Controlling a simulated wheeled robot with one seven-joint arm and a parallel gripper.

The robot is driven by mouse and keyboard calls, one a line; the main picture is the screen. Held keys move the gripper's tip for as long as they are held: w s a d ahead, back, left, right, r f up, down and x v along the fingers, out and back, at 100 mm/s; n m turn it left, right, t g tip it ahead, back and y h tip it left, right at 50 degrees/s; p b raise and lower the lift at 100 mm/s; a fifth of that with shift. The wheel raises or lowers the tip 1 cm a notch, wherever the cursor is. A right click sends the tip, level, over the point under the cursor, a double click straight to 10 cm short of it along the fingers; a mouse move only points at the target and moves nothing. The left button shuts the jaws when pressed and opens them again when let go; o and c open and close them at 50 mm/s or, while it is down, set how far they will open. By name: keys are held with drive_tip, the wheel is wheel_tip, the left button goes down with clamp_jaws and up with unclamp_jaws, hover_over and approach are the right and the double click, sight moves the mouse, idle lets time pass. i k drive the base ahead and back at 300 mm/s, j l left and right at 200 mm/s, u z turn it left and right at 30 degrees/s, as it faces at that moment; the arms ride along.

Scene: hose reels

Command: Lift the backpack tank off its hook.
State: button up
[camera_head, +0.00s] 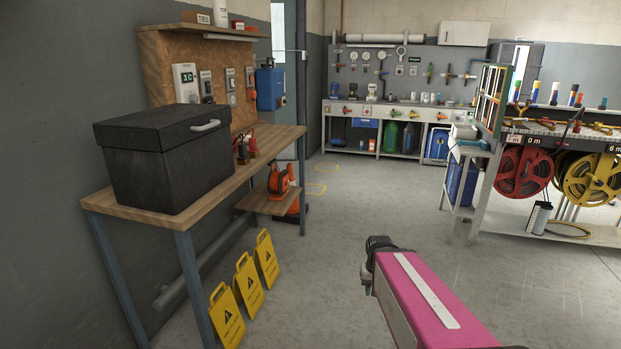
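A blue tank-like unit (270,88) hangs upright at the far end of the pegboard on the left, above the wooden bench. It is the likeliest backpack tank in view. Its hook is too small to make out. My pink arm reaches in from the lower right, and its dark end (379,246) is over open floor, well apart from the blue unit and lower in the picture. I cannot make out the fingers there or whether they are open. Nothing held shows.
A black lidded box (163,157) stands on the wooden bench (272,135). Yellow warning signs (246,284) lean below it. A rack with red and yellow reels (524,174) is at right. The middle floor is clear.

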sight(270, 83)
drive_tip(key=i+z, duration=0.2)
drive_tip(key=i, duration=0.7)
drive_tip(key=i+j+z, duration=0.15)
drive_tip(key=i, duration=0.75)
